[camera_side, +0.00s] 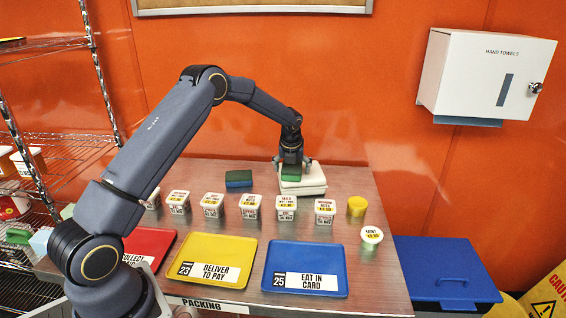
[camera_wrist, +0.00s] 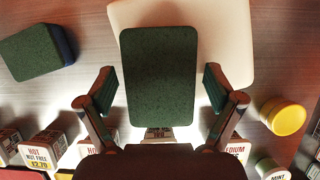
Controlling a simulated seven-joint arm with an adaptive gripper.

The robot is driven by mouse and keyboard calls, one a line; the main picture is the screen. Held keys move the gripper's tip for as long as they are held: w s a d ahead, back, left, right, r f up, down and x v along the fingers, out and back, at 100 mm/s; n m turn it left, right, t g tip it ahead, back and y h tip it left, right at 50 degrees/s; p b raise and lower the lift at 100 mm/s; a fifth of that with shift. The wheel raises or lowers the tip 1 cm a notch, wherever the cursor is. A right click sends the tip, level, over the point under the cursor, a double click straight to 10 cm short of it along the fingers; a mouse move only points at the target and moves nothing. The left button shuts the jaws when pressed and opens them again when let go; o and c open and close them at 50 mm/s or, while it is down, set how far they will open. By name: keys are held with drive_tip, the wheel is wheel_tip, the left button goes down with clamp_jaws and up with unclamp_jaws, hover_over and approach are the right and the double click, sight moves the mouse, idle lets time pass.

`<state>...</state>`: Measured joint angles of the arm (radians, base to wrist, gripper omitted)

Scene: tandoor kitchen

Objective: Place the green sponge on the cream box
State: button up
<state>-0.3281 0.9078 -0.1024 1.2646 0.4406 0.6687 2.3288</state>
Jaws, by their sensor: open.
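The green sponge (camera_side: 291,174) lies on top of the cream box (camera_side: 314,188), toward its left part, near the back wall. In the wrist view the sponge (camera_wrist: 158,85) is dark green and fills the middle, with the pale cream box (camera_wrist: 232,30) beneath and behind it. My gripper (camera_side: 292,163) is just above and around the sponge. In the wrist view its fingers are spread on both sides of the sponge, with a gap visible on each side. The underside of the sponge is hidden.
A second sponge, green-topped and blue (camera_side: 238,179), lies left of the box. Several labelled tubs stand in front, with a yellow cup (camera_side: 357,206) at right. Yellow (camera_side: 212,275) and blue (camera_side: 306,258) trays lie nearer the front edge. A towel dispenser (camera_side: 487,75) hangs at right.

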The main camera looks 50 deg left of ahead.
drive_tip(key=v, duration=1.4)
drive_tip(key=s+d+r+n+t, duration=0.1)
drive_tip(key=s+d+r+n, duration=0.9)
drive_tip(key=s, duration=0.3)
drive_tip(key=s+d+f+n+h, duration=0.1)
drive_tip(key=s+d+n, duration=0.2)
drive_tip(key=s+n, duration=0.5)
drive_tip(key=s+d+f+n+t+h, duration=0.1)
drive_tip(key=s+d+n+h, duration=0.1)
drive_tip(key=s+n, duration=0.7)
drive_tip(key=s+d, duration=0.1)
drive_tip(key=s, duration=0.2)
drive_tip(key=shift+s+f, duration=0.15)
drive_tip(key=shift+s, duration=0.05)
